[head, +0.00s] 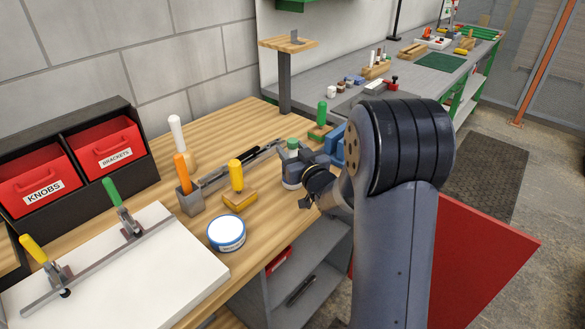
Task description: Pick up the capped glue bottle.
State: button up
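A small bottle with a green cap (292,145) and a pale grey body (290,170) stands upright on the wooden bench, towards its right edge. It looks like the capped glue bottle; no label is readable. My gripper (304,196) is close to the bottle, at its lower right in the head view.
A round white-lidded tin (226,233), a yellow-handled wooden block (238,197) and a metal holder with an orange handle (188,199) stand left of the bottle. A white board (140,275) lies clamped at front left. Red bins (112,150) stand behind. A post (285,82) rises at the back.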

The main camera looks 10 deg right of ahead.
grip_shut()
jog(key=shift+r, duration=0.1)
dwell(0.5)
